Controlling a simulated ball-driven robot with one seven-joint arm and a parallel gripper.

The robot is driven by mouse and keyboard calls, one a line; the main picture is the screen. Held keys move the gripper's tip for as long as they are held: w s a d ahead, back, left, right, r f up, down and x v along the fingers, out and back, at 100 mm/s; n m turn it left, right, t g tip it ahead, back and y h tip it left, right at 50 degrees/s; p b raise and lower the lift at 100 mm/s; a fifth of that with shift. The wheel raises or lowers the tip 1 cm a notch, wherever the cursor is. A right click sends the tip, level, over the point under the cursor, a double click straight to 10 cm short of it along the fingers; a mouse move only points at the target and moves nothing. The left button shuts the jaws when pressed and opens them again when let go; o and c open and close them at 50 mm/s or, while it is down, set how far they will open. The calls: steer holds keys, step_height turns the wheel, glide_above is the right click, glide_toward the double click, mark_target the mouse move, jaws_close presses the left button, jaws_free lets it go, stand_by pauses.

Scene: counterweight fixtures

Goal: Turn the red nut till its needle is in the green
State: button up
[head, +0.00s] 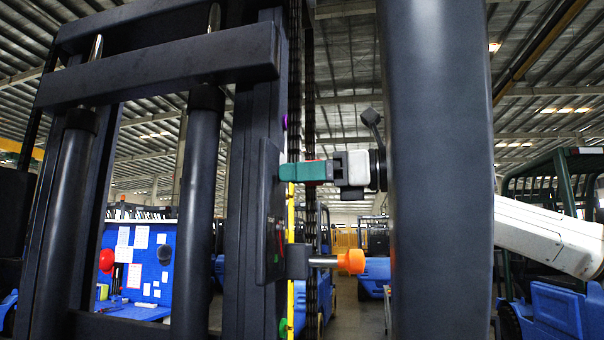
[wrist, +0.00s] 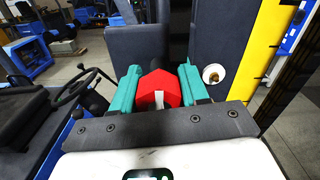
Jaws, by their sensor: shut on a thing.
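The red nut (wrist: 159,90) shows in the wrist view as a faceted red block with a pale mark on its near face. My gripper (wrist: 160,84) has its teal fingers on both sides of it, shut on it. A narrow dark panel with red and green marks (head: 279,240) is seen nearly edge-on below. I cannot make out a needle or where it points.
An orange knob on a metal rod (head: 350,262) sticks out to the right below my gripper. A yellow strip (head: 290,235) runs down beside the upright. In the wrist view a white round knob (wrist: 214,74) is close to the right finger.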

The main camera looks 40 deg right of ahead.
steer(key=shift+m, duration=0.3)
steer(key=m, duration=0.6)
steer(key=shift+m, duration=0.3)
steer(key=m, duration=0.6)
steer(key=shift+d+p, duration=0.1)
steer(key=shift+p, duration=0.2)
steer(key=o, duration=1.1)
steer(key=shift+c, duration=0.2)
steer(key=b+v, duration=0.2)
steer(key=v, duration=0.8)
steer(key=shift+s+d+b, duration=0.2)
steer(key=shift+s+b, duration=0.15)
steer(key=shift+b, duration=0.05)
